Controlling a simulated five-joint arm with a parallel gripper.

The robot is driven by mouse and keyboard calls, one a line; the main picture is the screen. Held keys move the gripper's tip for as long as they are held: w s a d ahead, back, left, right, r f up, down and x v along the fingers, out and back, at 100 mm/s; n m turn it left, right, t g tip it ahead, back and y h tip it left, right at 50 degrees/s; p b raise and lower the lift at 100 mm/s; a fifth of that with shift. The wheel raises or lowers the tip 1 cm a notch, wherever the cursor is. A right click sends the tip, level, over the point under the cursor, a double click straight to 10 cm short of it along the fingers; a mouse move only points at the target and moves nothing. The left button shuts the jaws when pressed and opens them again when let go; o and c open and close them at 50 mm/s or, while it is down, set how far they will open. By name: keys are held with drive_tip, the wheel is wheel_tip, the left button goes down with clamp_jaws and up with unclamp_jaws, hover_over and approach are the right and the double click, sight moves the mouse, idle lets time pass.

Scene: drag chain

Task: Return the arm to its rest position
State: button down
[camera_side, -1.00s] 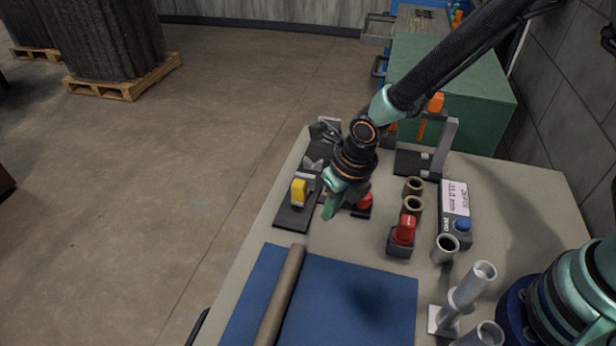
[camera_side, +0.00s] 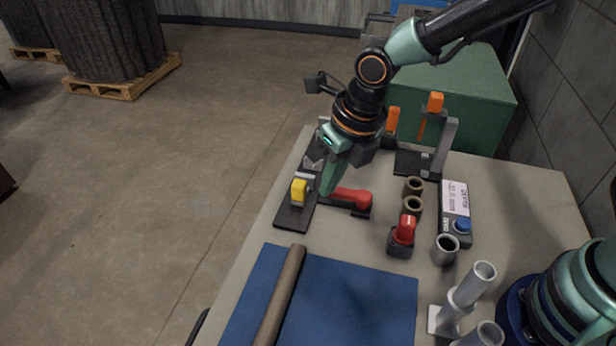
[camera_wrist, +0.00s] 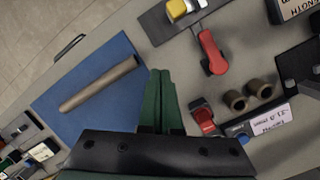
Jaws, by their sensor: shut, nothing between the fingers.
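My gripper (camera_side: 327,182) is shut and empty, its green fingers pointing down above the table between a yellow-topped clamp and a red lever. In the wrist view the closed green fingers (camera_wrist: 161,85) lie side by side with nothing between them. The yellow-topped block (camera_side: 299,190) stands on a black base plate to the left of the fingers. The red lever (camera_side: 352,196) lies to their right; it also shows in the wrist view (camera_wrist: 211,52). My fingertips look close to the lever in the side view, but I cannot tell whether they touch it.
A blue mat (camera_side: 350,300) with a brown tube (camera_side: 280,296) lies at the front. Brown cylinders (camera_side: 413,206), a red switch (camera_side: 403,231), a display box (camera_side: 455,205) and grey tubes (camera_side: 482,273) stand at right. A bracket with orange parts (camera_side: 435,103) stands at the back.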

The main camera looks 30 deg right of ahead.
drive_tip(key=s+d+r+n+t, duration=0.1)
drive_tip(key=s+d+r+n, duration=0.1)
drive_tip(key=d+r+n, duration=0.2)
drive_tip(key=s+d+r+n+t+h, duration=0.1)
drive_tip(key=d+r+n, duration=0.3)
drive_tip(key=d+n, duration=0.6)
drive_tip(key=s+d+r+n+t, duration=0.1)
drive_tip(key=s+d+r+n, duration=0.2)
drive_tip(key=n, duration=1.7)
drive_tip(key=d+r, duration=0.1)
drive_tip(key=d, duration=0.3)
drive_tip(key=shift+d+r, duration=0.15)
drive_tip(key=shift+d, duration=0.2)
